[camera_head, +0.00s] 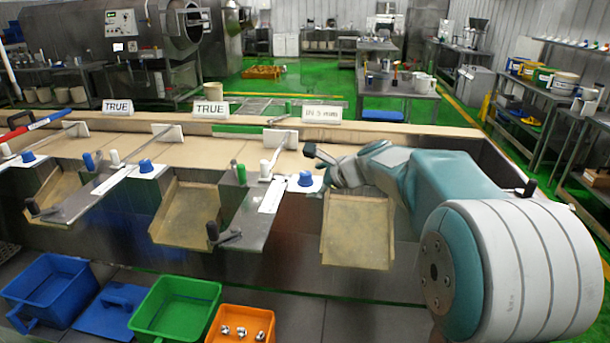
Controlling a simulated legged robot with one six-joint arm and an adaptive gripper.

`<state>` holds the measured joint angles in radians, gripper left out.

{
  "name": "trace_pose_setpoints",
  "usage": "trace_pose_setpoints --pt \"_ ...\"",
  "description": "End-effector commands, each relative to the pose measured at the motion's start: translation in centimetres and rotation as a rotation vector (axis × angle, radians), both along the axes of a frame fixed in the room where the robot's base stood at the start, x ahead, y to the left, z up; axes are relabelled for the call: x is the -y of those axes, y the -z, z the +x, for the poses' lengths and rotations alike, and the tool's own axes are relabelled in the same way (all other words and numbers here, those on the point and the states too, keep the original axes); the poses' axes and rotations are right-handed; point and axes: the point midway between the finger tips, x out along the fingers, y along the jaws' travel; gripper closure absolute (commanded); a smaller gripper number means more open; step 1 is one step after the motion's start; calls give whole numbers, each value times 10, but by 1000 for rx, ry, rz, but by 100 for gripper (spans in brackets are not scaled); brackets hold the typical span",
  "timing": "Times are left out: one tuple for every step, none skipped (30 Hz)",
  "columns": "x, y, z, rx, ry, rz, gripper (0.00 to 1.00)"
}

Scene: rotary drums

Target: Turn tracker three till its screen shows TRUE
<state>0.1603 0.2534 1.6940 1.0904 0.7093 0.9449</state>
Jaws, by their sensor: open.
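Three white screens stand along the back of the bench. The left screen (117,105) and middle screen (209,107) read TRUE. The right screen (321,112) shows other text, too small to read surely. The right blue knob (305,180) sits on a white mount at the front of the bench, below the right screen. I cannot see a number naming tracker three. My gripper (316,170) reaches in from the right, beside the right blue knob, with its jaws open. Whether it touches the knob is unclear. Another blue knob (145,166) and a far-left blue knob (28,156) sit along the bench.
A green knob (240,173) and a white knob (264,168) stand left of my gripper. Tan chutes (358,232) slope down the bench front. Blue (52,285), green (175,308) and orange (240,325) bins stand below.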

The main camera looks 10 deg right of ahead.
Motion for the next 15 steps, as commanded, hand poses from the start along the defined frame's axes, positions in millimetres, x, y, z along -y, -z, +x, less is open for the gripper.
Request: trace_pose_setpoints --pt "5 9 18 -22 51 66 5" --pt "8 12 28 -33 85 109 5" --pt "11 17 41 -48 130 165 5" --pt "15 21 51 -59 162 209 5" --pt "19 25 60 -71 195 254 5" --pt "24 31 72 -86 238 311 5" --pt "29 36 80 -96 271 354 5" --pt "33 40 89 -106 302 396 5" --pt "39 46 98 -119 339 448 5" --pt "42 51 105 -129 365 484 5" --pt "46 54 111 -136 387 517 5" --pt "50 59 117 -146 413 556 5" --pt "52 62 122 -151 431 580 5" --pt "55 64 125 -156 446 602 5" --pt "57 67 129 -161 461 624 5"
